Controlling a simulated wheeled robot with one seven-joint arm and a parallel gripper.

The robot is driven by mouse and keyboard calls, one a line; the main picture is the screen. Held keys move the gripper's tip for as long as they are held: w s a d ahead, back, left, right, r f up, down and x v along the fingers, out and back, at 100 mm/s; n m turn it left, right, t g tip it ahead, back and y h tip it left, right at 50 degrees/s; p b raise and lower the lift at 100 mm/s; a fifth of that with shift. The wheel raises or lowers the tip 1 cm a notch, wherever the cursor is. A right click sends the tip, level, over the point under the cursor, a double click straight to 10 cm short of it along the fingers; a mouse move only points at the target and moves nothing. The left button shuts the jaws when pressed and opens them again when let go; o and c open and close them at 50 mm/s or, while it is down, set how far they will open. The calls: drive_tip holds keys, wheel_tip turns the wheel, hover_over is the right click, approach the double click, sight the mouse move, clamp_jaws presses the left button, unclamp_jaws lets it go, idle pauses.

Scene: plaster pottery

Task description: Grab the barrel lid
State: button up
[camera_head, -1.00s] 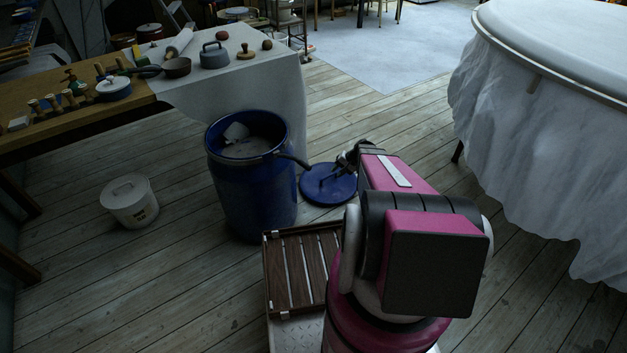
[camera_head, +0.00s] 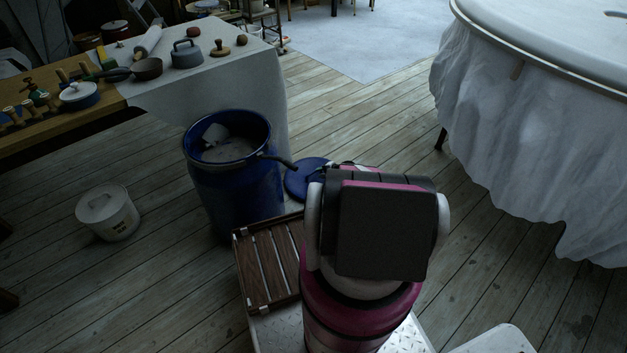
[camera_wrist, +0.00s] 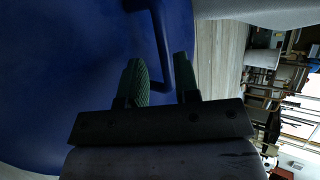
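The blue barrel lid (camera_head: 302,181) lies on the floor just right of the open blue barrel (camera_head: 238,195). My arm hides its right part in the head view. In the wrist view the lid's blue face (camera_wrist: 70,80) fills the left side, with its bar handle (camera_wrist: 164,40) standing out from it. My gripper (camera_wrist: 158,62) is open, with one finger on each side of the handle. I cannot tell whether either finger touches it. The gripper is hidden behind my arm in the head view.
A slatted wooden crate (camera_head: 270,264) sits just in front of the barrel. A white bucket (camera_head: 108,213) stands at left. A cloth-covered table (camera_head: 225,90) with pots is behind the barrel, and a large draped round table (camera_head: 520,150) at right. The floor between is clear.

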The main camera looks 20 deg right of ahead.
sight(314, 172)
drive_tip(key=x, duration=0.5)
drive_tip(key=shift+w+a+f, duration=0.15)
drive_tip(key=shift+w+a, duration=0.05)
drive_tip(key=shift+w, duration=0.15)
clamp_jaws()
idle(1.2)
